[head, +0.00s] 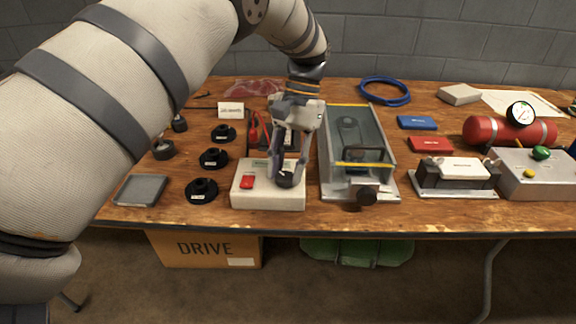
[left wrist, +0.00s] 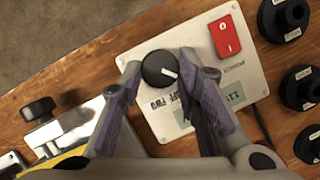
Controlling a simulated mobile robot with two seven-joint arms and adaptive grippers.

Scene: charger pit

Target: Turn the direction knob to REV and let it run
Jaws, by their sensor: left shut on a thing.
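The control box (head: 267,199) is a pale case near the front edge of the bench, with a red power rocker switch (head: 247,182). Its round black direction knob (head: 286,181) sits at the right of its top. My left gripper (head: 287,172) reaches down from above, one finger on each side of the knob, shut on it. In the left wrist view the knob (left wrist: 160,69) shows between the fingertips. Its white pointer mark points right and slightly down in that picture. OFF and FWD print shows beside it; any REV print is hidden. My right gripper is not in view.
Right of the box stands a clear-covered rig (head: 357,150) with a black knob in front. Several black discs (head: 201,189) and a grey tray (head: 141,190) lie left. A red tank (head: 497,133) with a gauge stands far right. My left arm covers the left side.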

